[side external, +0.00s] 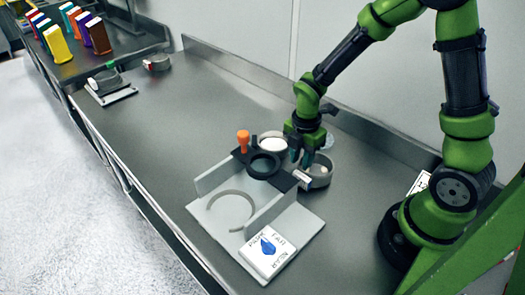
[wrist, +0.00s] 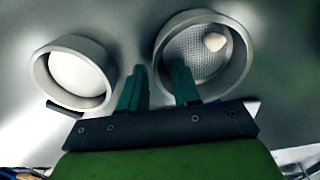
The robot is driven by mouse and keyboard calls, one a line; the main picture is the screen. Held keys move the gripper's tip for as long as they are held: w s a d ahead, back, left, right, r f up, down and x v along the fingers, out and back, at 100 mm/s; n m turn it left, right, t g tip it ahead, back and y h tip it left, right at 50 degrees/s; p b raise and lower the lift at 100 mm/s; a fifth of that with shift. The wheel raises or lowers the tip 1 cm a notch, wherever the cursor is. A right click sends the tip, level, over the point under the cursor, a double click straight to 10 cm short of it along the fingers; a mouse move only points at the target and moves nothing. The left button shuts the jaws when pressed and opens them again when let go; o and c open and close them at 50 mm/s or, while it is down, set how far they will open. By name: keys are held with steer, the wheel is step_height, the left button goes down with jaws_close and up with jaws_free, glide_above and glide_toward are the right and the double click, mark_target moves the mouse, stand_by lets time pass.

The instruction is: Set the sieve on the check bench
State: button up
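The sieve (side external: 320,175) is a grey round ring standing on the steel worktop below my gripper. In the wrist view the sieve (wrist: 236,75) shows a mesh floor with a pale lump on it. My gripper (side external: 306,157) points down at the sieve's near-left rim. In the wrist view its two teal fingers (wrist: 160,78) are apart, with the sieve's rim between or just beyond them; contact cannot be told. No surface is clearly marked as the check bench; a grey fixture (side external: 229,236) with upright walls and a ring outline stands in front of the sieve.
A round pan of white powder (side external: 272,142) stands close left of the sieve. A black ring holder (side external: 265,166) with an orange knob (side external: 243,138) is beside it. A white card with a blue drop (side external: 268,251) lies at the front. The worktop's left middle is clear.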

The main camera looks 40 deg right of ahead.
step_height(320, 180, up, 12)
steer(key=s+a+r+m+t+y, duration=0.2)
steer(key=s+r+m+t, duration=0.5)
steer(key=m, duration=1.5)
step_height(320, 180, up, 4)
steer(key=shift+s+a+f, duration=0.1)
steer(key=shift+s+a, duration=0.15)
steer(key=shift+s, duration=0.8)
